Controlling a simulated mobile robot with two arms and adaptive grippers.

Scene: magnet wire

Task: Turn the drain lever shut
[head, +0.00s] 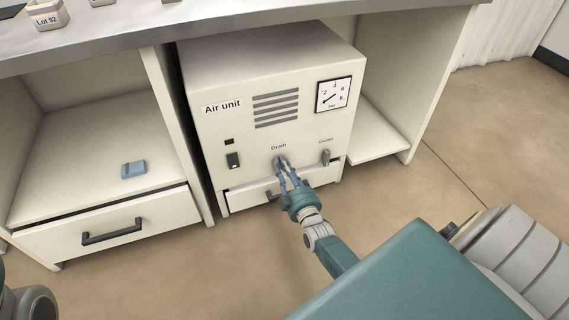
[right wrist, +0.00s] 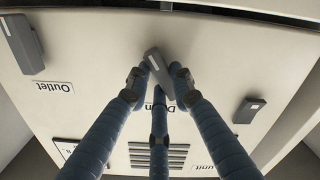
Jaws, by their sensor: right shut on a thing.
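The air unit (head: 207,75) is a cream box under the bench, with a drain lever (right wrist: 155,62) low on its front. In the head view my right gripper (head: 283,166) reaches the spot below the "Drain" label and mostly hides the lever. In the right wrist view, the grey lever sits between the blue fingers of my right gripper (right wrist: 163,78), which are shut on it. That view is turned over, and the lever looks slanted there.
The outlet lever (head: 326,157) is right of the drain lever. A dark switch (head: 233,160) is on the left. A gauge (head: 333,95) sits at upper right. A drawer (head: 245,197) lies just below the gripper. A blue block (head: 133,170) lies on the left shelf.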

